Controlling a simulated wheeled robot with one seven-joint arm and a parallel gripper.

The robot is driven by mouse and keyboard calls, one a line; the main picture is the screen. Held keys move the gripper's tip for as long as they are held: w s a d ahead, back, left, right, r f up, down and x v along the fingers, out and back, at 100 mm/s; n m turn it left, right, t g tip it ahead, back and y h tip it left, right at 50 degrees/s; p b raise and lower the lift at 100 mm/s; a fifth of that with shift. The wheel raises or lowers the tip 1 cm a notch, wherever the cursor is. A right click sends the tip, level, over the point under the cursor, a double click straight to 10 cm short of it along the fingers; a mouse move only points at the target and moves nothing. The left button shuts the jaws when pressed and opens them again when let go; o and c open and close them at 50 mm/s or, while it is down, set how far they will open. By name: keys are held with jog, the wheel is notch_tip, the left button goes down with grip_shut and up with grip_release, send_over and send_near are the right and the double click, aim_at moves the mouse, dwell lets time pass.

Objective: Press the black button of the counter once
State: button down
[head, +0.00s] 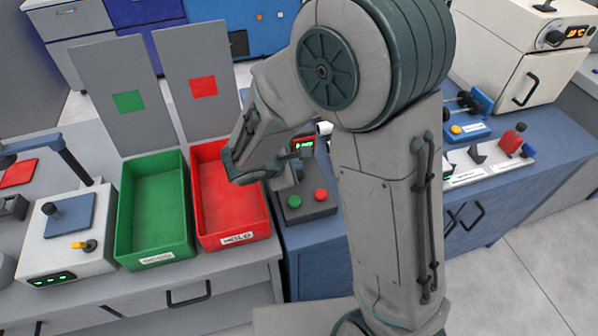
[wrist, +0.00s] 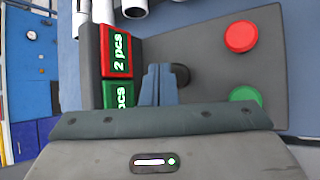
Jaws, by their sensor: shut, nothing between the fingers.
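The counter is a dark grey box; its bare top shows in the wrist view (wrist: 205,58) and in the head view (head: 318,210), partly behind my arm. Its black button (wrist: 182,74) shows just right of my fingertips, partly covered by them. My gripper (wrist: 161,72) is shut and empty, with its fingers over the counter beside the black button. I cannot tell whether they touch it. The counter also has a red button (wrist: 241,36) and a green button (wrist: 245,95). Its red display (wrist: 118,51) reads "2 pcs"; the green display (wrist: 118,95) is partly hidden.
A red bin (head: 235,240) marked HOLD and a green bin (head: 155,258) stand left of the counter. White pipe ends (wrist: 134,8) lie close to the counter in the wrist view. A blue fixture (head: 468,130) and a white labelled rack (head: 490,170) are to the right.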

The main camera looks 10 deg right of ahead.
jog(key=shift+f, duration=0.15)
dwell(0.6)
jog(key=shift+f+b, duration=0.3)
jog(key=shift+b, duration=0.4)
jog(key=shift+f+b, duration=0.45)
jog(key=shift+b, duration=0.05)
dwell(0.4)
dwell(0.3)
jog(key=shift+r+p, duration=0.55)
jog(key=shift+r, duration=0.35)
jog(key=shift+r, duration=0.1)
notch_tip(320, 180, up, 5)
jog(key=p, duration=0.3)
jog(key=shift+p, duration=0.3)
dwell(0.3)
